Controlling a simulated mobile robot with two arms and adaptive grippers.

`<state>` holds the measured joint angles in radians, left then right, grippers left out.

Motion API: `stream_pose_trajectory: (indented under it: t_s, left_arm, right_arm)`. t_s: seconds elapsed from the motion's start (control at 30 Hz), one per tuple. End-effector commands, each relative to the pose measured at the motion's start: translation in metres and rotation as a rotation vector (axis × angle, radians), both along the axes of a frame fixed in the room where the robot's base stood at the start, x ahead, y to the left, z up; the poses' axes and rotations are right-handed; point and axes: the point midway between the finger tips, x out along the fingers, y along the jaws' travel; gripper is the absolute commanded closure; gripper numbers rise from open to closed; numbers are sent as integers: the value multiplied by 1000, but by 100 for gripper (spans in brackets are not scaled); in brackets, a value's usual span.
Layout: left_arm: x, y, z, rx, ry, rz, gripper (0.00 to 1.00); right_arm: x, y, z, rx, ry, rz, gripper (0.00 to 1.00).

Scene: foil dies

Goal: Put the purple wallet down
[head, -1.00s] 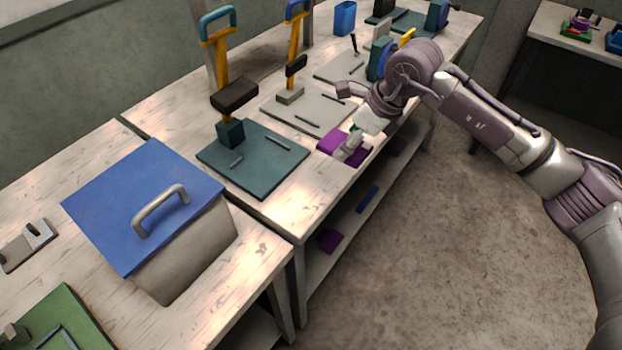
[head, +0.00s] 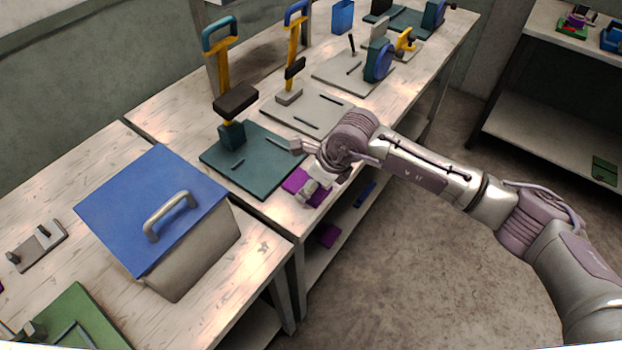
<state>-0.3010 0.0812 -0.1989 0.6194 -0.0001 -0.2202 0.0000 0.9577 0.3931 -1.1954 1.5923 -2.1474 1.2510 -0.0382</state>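The purple wallet (head: 293,181) is at my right gripper (head: 308,192), by the front edge of the long workbench. Purple shows on both sides of the pale fingers, which are shut on it. In the picture the wallet overlaps the right corner of a dark teal base plate (head: 262,178). I cannot tell whether it touches the bench top or hangs just above it. The fingers hide part of it. My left gripper is not in view.
A hand press with a blue handle (head: 219,35) stands on the teal plate, another (head: 297,15) behind it. A grey bin with a blue lid (head: 150,205) stands at left. Another purple item (head: 328,235) and a blue one (head: 365,194) lie on the lower shelf.

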Motion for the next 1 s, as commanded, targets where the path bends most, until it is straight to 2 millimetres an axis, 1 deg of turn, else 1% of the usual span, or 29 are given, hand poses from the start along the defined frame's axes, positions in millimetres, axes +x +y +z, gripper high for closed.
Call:
stream_pose_trajectory:
  t_s: [0.13, 0.17, 0.2, 0.3, 0.6, 0.67, 0.73, 0.87, 1.0]
  left_arm:
    - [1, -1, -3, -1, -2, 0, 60]
    - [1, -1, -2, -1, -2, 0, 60]
    - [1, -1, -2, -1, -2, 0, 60]
    - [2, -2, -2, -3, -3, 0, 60]
    - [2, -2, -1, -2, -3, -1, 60]
    - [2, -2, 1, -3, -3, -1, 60]
    - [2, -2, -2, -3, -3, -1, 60]
    - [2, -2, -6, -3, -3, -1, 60]
    - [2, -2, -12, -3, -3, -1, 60]
  right_arm:
    - [0, 0, -2, 0, 0, 0, 75]
    - [0, 0, -2, 0, 0, 0, 24]
    - [0, 0, -1, -1, 0, 0, 18]
    - [0, 0, -1, -1, 1, -1, 2]
    - [0, -1, -1, -1, 1, -1, 2]
    - [0, -1, 1, -1, 1, -1, 2]
    - [0, -3, 4, -1, -1, -2, 2]
    - [-4, -10, 22, -1, -3, 0, 2]
    - [-11, -21, 50, -1, -5, -1, 2]
